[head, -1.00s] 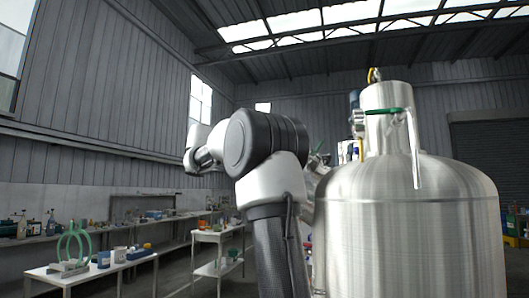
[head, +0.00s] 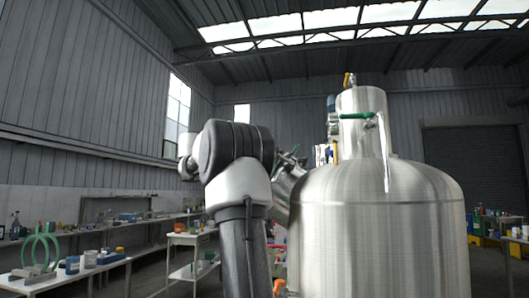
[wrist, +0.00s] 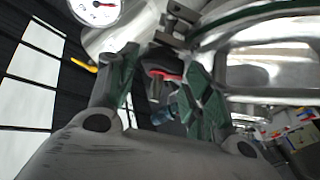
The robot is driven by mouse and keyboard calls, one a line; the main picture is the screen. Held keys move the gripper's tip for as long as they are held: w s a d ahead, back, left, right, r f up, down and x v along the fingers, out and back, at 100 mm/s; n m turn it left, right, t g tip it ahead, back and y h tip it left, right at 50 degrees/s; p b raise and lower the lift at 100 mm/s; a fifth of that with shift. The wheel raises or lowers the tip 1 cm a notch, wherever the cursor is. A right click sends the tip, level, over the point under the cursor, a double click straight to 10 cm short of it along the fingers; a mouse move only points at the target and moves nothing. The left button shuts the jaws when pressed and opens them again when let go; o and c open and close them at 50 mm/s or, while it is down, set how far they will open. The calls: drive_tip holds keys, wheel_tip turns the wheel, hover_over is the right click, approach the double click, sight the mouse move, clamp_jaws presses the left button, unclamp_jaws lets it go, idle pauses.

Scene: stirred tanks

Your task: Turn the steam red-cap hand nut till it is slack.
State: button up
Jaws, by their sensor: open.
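In the wrist view my gripper (wrist: 164,68) is open, with a green-padded finger on each side. A dark part with a red rim (wrist: 164,74), which looks like the red-cap hand nut, shows between the fingers. I cannot tell whether the pads touch it, and I see no label marking it as steam. A threaded metal piece hangs just below it. A metal bracket (wrist: 178,22) sits above, beside a shiny round vessel edge with a green band (wrist: 250,18).
A large steel tank (head: 375,230) with a green-handled top fitting (head: 357,116) stands right of my arm. In the wrist view a dial gauge (wrist: 95,10) is close by. Benches (head: 75,272) line the left.

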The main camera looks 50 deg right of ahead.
drive_tip(key=c, duration=0.7)
drive_tip(key=shift+c, duration=0.2)
drive_tip(key=shift+n, duration=0.3)
drive_tip(key=n+t+y, duration=0.1)
drive_tip(key=n+t, duration=0.1)
drive_tip(key=n, duration=0.2)
drive_tip(key=r+n+t+y, duration=0.1)
drive_tip(key=n+t+y, duration=0.1)
drive_tip(key=n+t, duration=0.1)
drive_tip(key=s+n+t+y, duration=0.1)
drive_tip(key=n+t+y, duration=0.1)
drive_tip(key=n, duration=0.3)
drive_tip(key=shift+d+r+t, duration=0.15)
drive_tip(key=shift+r+t, duration=0.05)
drive_tip(key=shift+t, duration=0.2)
drive_tip(key=shift+n+y, duration=0.9)
drive_tip(key=shift+n, duration=0.3)
drive_tip(key=shift+d+n+y, duration=0.1)
drive_tip(key=shift+n+y, duration=0.4)
